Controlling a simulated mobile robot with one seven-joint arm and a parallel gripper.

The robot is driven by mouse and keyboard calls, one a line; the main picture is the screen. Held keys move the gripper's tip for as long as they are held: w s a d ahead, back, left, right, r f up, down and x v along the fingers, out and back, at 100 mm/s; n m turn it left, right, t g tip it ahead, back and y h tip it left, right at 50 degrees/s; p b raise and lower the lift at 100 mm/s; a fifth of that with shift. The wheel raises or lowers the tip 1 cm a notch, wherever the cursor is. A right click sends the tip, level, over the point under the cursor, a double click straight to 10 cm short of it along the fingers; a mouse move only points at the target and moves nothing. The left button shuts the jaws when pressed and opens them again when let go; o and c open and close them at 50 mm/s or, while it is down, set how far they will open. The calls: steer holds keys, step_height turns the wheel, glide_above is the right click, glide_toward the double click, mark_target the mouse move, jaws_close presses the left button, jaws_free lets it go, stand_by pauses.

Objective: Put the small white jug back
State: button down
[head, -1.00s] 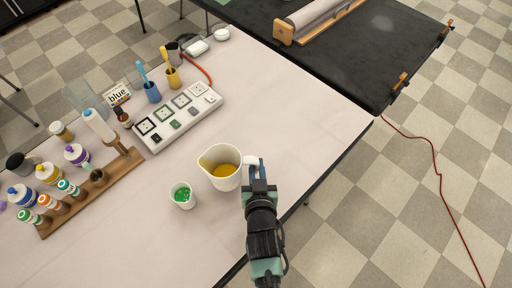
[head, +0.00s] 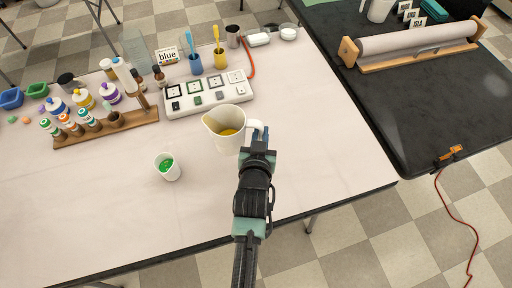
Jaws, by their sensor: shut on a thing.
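The small white jug (head: 226,138) has yellow content inside and its spout points up and left. My gripper (head: 260,134) is at the jug's right side, shut on its handle. The jug looks roughly upright, a little tilted at most; I cannot tell whether its base touches the table. A small white cup (head: 170,172) with green content stands on the white table (head: 215,215), left of and nearer than the jug.
A white power-strip-like panel (head: 181,105) lies just behind the jug. A wooden rack (head: 85,134) with several paint bottles stands at the left. Blue (head: 196,68) and yellow (head: 221,62) brush cups stand behind. A black table (head: 410,95) holds a paper roll (head: 418,40). The front table is clear.

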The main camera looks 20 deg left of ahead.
steer(key=shift+f+b, duration=0.5)
steer(key=shift+f, duration=2.65)
steer(key=shift+f, duration=0.25)
steer(key=c, duration=0.9)
jaws_free()
steer(key=shift+r, duration=0.15)
